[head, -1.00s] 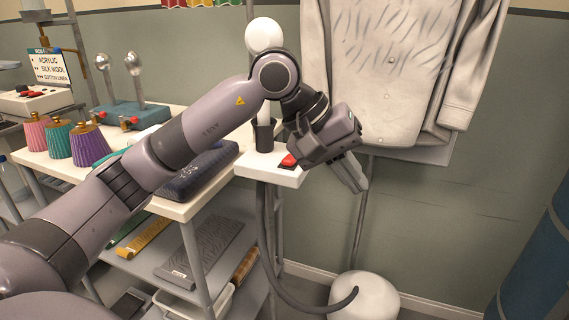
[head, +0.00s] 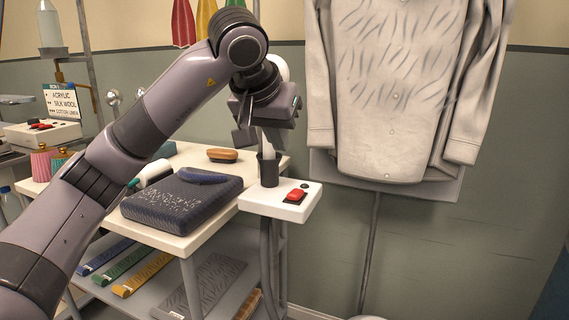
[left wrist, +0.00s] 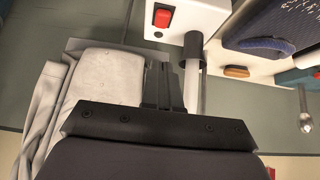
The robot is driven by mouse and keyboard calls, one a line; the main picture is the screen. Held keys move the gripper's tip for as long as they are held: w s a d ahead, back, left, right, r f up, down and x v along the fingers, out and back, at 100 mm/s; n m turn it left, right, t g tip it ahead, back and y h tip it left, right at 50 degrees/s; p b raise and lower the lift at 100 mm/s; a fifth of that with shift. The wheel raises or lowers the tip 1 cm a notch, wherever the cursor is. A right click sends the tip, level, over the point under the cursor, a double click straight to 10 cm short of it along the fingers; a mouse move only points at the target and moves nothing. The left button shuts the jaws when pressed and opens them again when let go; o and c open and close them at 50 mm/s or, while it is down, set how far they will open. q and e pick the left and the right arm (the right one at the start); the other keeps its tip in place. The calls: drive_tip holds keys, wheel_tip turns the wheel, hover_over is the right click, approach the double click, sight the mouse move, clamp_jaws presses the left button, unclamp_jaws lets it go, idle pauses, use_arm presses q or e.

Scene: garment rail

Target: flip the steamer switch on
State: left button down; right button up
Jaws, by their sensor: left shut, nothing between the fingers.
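The red steamer switch (head: 296,194) sits on a white control box (head: 262,203) at the right end of the table. It also shows at the top of the left wrist view (left wrist: 162,18). I cannot tell whether it is on or off. My left gripper (head: 262,138) is shut and empty, up and left of the switch, apart from it. It is near the white steamer wand (head: 270,149), which stands in a black holder (head: 268,172) on the box. In the left wrist view the shut fingers (left wrist: 167,80) show beside the wand. My right gripper is out of view.
A pale patterned shirt (head: 395,100) hangs on a board to the right of the box. A folded dark blue cloth (head: 180,206) and a brown-backed brush (head: 222,155) lie on the table to the left. The air above and right of the switch is clear.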

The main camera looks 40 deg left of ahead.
use_arm(q)
drive_tip(key=b, duration=0.1)
hover_over(292, 196)
drive_tip(key=s, duration=0.1)
drive_tip(key=f, duration=0.7)
drive_tip(key=shift+s+d+f, duration=0.1)
drive_tip(key=shift+s+d, duration=0.1)
wheel_tip(292, 196, down, 3)
drive_tip(key=shift+r+b, duration=0.2)
drive_tip(key=shift+b, duration=0.25)
drive_tip(key=shift+f, duration=0.75)
drive_tip(key=shift+s+f+t+b, duration=0.15)
drive_tip(key=shift+f+t+b, duration=0.15)
drive_tip(key=shift+f+b, duration=0.45)
drive_tip(key=shift+s+r, duration=0.1)
drive_tip(key=shift+r, duration=0.3)
drive_tip(key=shift+r+p, duration=0.85)
drive_tip(key=shift+p, duration=0.1)
